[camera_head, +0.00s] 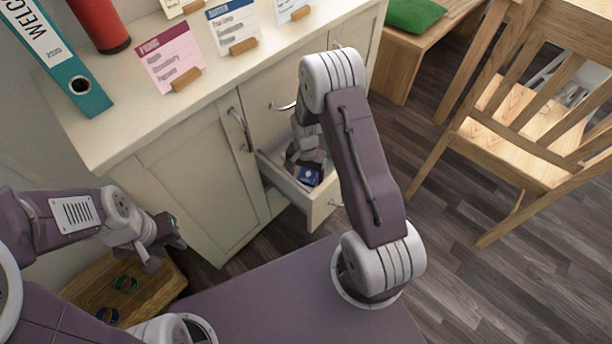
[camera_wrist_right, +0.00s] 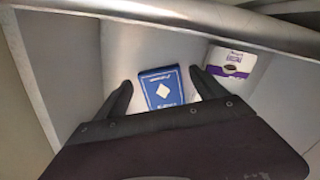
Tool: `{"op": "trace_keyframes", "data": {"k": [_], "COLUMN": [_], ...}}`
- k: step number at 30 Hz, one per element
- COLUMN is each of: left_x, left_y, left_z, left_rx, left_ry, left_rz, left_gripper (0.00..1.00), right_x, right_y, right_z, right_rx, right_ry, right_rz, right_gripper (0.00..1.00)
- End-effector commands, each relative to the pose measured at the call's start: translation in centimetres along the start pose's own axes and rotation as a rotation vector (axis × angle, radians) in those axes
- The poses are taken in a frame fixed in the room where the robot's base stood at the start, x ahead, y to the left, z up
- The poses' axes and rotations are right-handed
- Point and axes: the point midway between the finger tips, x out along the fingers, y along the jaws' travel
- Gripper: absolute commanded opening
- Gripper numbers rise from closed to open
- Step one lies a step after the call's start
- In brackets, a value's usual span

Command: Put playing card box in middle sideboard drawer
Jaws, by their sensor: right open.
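The playing card box, blue with a white diamond, lies inside the open sideboard drawer (camera_head: 283,182). It shows in the head view (camera_head: 308,177) and, more clearly, in the right wrist view (camera_wrist_right: 162,88). My right gripper (camera_head: 313,165) reaches down into the drawer. In the right wrist view its open fingers (camera_wrist_right: 160,90) are on either side of the box, with visible gaps.
A white and purple packet (camera_wrist_right: 232,62) also lies in the drawer, right of the box. A closed drawer front with a handle (camera_head: 283,106) is above the open drawer. A wooden chair (camera_head: 520,130) stands at right. A wooden tray (camera_head: 150,290) is at lower left.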

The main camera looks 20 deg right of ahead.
Motion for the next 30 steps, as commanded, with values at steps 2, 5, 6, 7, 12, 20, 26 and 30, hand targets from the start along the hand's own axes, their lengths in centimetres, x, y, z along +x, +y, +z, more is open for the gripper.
{"op": "trace_keyframes", "data": {"k": [2,5,6,7,12,20,26,30], "left_x": [-2.0,-3.6,-4.2,-4.5,-5.9,-6.1,-6.1,-6.0], "left_y": [0.0,0.1,0.1,0.1,0.1,0.1,0.1,0.1], "left_z": [-0.2,-0.4,-0.4,-0.5,-0.6,-0.6,-0.6,-0.6], "left_rx": [0.0,0.0,0.0,0.0,0.0,0.0,0.0,0.0], "left_ry": [0.0,0.0,0.0,0.0,0.0,0.0,0.0,0.0], "left_rz": [0.0,0.0,0.0,0.0,0.0,0.0,0.0,0.0], "left_gripper": [0.31,0.31,0.31,0.31,0.31,0.31,0.31,0.31], "right_x": [-2.9,-5.7,-6.7,-7.4,-10.3,-11.2,-16.4,-20.4], "right_y": [-0.1,-0.1,0.0,0.0,0.0,0.0,1.3,3.9], "right_z": [-0.1,-0.1,-0.1,0.0,0.0,0.1,3.6,8.4], "right_rx": [0.0,0.0,0.0,0.0,0.0,-0.003,-0.239,-0.521], "right_ry": [0.003,0.003,0.002,0.001,0.001,0.0,0.03,0.063], "right_rz": [-0.002,-0.002,-0.002,-0.001,-0.001,0.0,-0.027,-0.048], "right_gripper": [0.81,0.81,0.81,0.81,0.81,0.81,0.81,0.81]}}
